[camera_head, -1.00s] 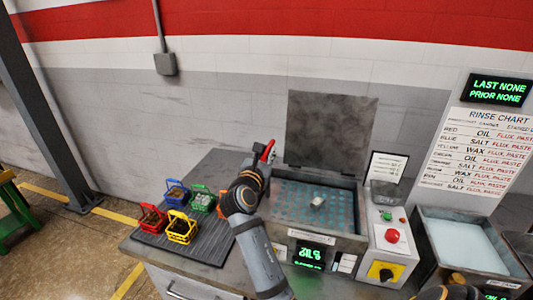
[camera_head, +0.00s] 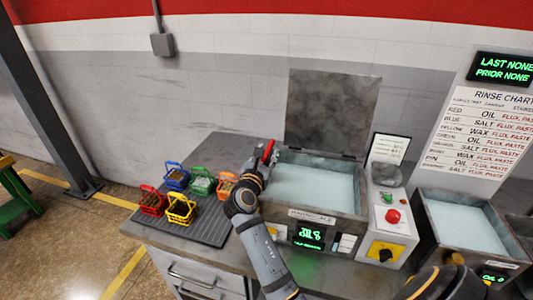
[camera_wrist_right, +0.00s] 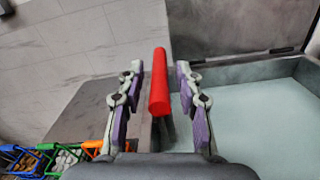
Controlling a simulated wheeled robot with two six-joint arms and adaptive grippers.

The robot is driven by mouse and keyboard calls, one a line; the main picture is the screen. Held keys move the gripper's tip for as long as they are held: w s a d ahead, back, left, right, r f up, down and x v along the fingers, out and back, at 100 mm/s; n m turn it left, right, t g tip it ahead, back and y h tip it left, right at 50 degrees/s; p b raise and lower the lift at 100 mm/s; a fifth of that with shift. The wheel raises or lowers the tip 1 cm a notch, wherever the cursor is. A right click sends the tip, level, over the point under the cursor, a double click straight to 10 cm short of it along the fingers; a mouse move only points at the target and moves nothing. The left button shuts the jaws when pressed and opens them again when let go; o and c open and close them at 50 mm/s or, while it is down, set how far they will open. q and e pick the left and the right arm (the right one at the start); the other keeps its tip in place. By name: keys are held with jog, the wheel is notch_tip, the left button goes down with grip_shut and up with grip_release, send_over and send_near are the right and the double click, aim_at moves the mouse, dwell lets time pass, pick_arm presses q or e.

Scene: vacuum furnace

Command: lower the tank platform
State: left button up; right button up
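The tank (camera_head: 318,212) stands open on the bench, its grey lid (camera_head: 325,110) raised behind it. Pale blue-white liquid (camera_head: 310,188) fills its opening; no platform shows above the surface. A red lever handle (camera_head: 268,151) stands at the tank's left side. My right gripper (camera_head: 258,162) is at this handle. In the right wrist view the red handle (camera_wrist_right: 159,85) lies between the two fingers, with a visible gap on each side, so the gripper is open around it. My left gripper is out of view.
Several small coloured baskets (camera_head: 181,211) stand on a dark ribbed mat (camera_head: 212,228) left of the tank. A control panel with a red button (camera_head: 392,216) and yellow switch (camera_head: 385,252) is at its right. A second liquid-filled tank (camera_head: 468,230) stands further right.

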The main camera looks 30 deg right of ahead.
jog(key=shift+r, duration=0.15)
jog(key=shift+r, duration=0.25)
notch_tip(320, 180, up, 9)
jog(key=shift+r, duration=0.15)
